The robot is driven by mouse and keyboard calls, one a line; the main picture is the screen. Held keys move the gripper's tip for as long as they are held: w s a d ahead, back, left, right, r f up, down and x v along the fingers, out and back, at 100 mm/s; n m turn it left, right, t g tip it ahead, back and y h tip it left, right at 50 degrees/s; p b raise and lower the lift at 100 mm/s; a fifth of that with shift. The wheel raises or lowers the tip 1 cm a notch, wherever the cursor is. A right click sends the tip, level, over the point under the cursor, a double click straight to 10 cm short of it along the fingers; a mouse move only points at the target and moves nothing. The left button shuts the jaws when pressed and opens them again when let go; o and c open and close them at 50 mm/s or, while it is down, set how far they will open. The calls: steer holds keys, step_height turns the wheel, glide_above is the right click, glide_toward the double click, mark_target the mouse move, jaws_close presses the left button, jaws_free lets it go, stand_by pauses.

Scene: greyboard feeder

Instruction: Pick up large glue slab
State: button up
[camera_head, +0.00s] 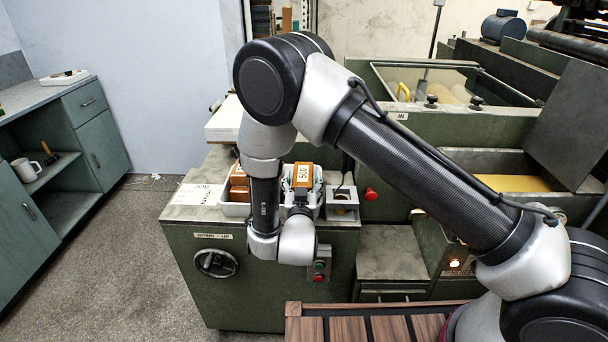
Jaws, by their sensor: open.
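An amber-brown slab with a white "500" label (302,176) stands on the green machine's top, behind the end of my arm. My gripper (302,190) is open, with a finger showing on each side of this slab. Whether the fingers touch it I cannot tell. Its lower part is hidden by my wrist. More brown slabs (238,181) lie in a white tray (234,210) just to the left, partly hidden by my arm. Their sizes are hard to compare from here.
A paper sign (198,194) lies at left. The machine cabinet (205,285) has a knob and buttons on its front. Glue troughs (515,183) are at right, and a shelf unit (80,140) is at left.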

steer(key=c, duration=1.2)
steer(key=shift+r, duration=0.15)
steer(key=shift+c, duration=0.2)
